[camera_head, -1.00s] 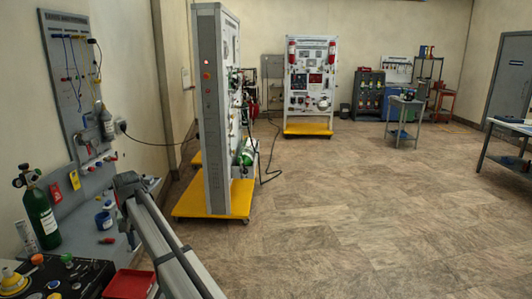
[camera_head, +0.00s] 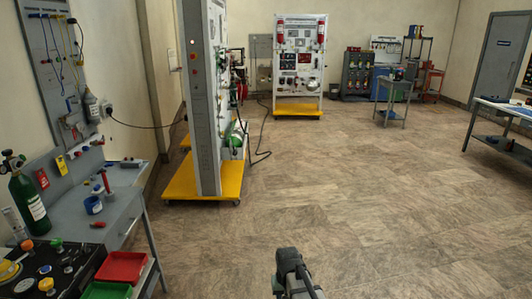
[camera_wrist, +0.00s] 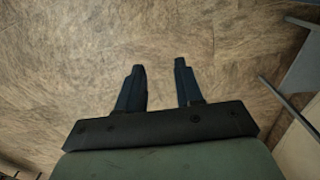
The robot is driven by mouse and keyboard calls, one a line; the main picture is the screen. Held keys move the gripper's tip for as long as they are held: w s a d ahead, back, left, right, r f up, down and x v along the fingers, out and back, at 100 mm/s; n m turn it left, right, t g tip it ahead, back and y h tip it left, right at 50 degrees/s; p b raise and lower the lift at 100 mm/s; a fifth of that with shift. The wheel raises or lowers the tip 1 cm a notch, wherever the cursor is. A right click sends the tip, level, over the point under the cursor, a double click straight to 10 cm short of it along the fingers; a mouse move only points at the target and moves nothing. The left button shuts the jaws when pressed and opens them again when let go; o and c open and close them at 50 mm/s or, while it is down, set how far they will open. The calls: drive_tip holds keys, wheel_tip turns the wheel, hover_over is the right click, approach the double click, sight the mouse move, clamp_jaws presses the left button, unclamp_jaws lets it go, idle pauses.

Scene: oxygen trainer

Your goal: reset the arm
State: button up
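My gripper (camera_wrist: 159,72) shows in the wrist view with its two dark fingers apart. Nothing is between them, and only the tiled floor (camera_wrist: 60,60) lies beyond. In the head view part of my arm shows at the bottom centre, over open floor and to the right of the workbench. The fingers cannot be made out in the head view.

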drive_tip(key=s+d+f+m, duration=0.1)
drive_tip(key=s+d+f, duration=0.4)
drive_tip(key=s+d, duration=0.55)
drive_tip(key=s+f+g, duration=0.3)
drive_tip(key=s+f, duration=0.7)
drive_tip(key=s, duration=0.4)
drive_tip(key=s+f+g, duration=0.3)
drive_tip(key=s+f, duration=0.7)
drive_tip(key=s, duration=0.4)
drive_tip(key=shift+g, duration=0.4)
